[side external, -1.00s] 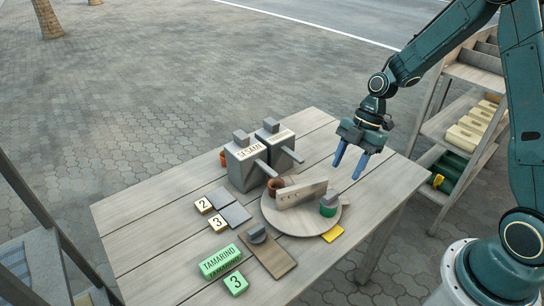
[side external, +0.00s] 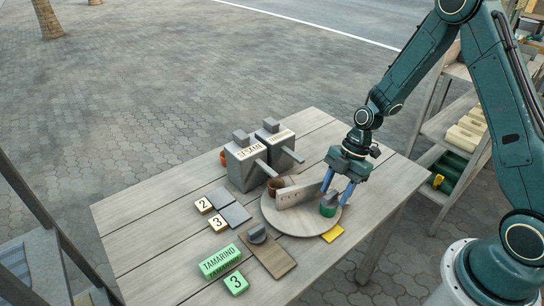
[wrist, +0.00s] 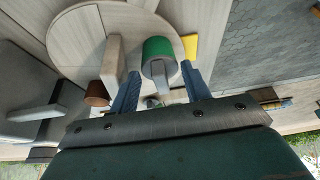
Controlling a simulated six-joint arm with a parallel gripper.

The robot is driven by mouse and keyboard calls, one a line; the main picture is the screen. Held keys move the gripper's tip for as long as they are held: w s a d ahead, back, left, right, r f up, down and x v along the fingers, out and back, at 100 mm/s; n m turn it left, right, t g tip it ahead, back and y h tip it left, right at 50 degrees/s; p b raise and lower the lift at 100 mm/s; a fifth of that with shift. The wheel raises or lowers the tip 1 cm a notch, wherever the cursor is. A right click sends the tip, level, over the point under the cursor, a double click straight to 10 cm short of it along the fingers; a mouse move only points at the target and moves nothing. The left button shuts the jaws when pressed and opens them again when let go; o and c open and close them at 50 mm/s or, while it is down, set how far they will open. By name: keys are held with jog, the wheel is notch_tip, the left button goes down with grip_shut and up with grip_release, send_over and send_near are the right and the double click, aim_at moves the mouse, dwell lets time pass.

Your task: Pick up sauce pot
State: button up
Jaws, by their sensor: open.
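The sauce pot is most likely the small green pot with a grey knobbed top (side external: 328,209); it stands on the right part of the round wooden board (side external: 287,226). It also shows in the wrist view (wrist: 159,50), centred between my fingers. My gripper (side external: 338,192) points down with blue fingers open, close above and around the pot's top. In the wrist view my gripper's fingers (wrist: 160,82) lie on either side of the grey knob. I cannot tell whether they touch it. A brown pot (side external: 274,187) stands on the board's far side.
An upright wooden divider (side external: 300,195) stands on the board, close to my left finger. Two grey dispensers (side external: 245,165) stand behind. A yellow tile (side external: 332,233), green TAMARIND block (side external: 221,261), and numbered tiles (side external: 217,222) lie around.

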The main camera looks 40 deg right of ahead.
aim_at(330, 203)
jog(key=shift+x, duration=2.25)
jog(key=shift+r, duration=0.1)
jog(key=c, duration=0.8)
